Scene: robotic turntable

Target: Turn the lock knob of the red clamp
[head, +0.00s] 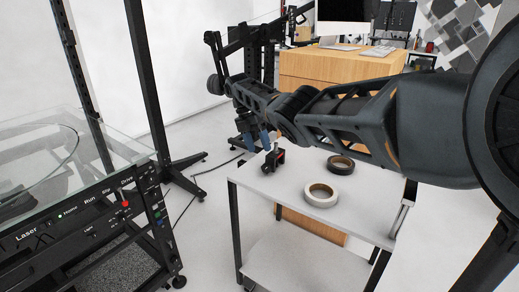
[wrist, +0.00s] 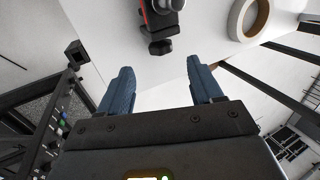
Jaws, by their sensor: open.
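The red clamp (head: 273,159), red and black, sits near the left back edge of the white cart top (head: 292,190). In the wrist view, the clamp (wrist: 158,25) is at the top centre and partly cut off. A rounded grey-black knob shows at its upper right and a black block at its near end. I cannot tell which part is the lock knob. My gripper (wrist: 160,80) has two blue fingers, spread apart and empty. The clamp lies beyond the fingertips, roughly in line with the gap and apart from them. In the head view, my gripper is just above and left of the clamp.
A white tape roll (head: 321,195) and a black tape roll (head: 340,165) lie on the cart right of the clamp. A glass-topped laser machine (head: 80,200) stands at the left. A wooden desk (head: 335,70) stands behind. The cart's front left is clear.

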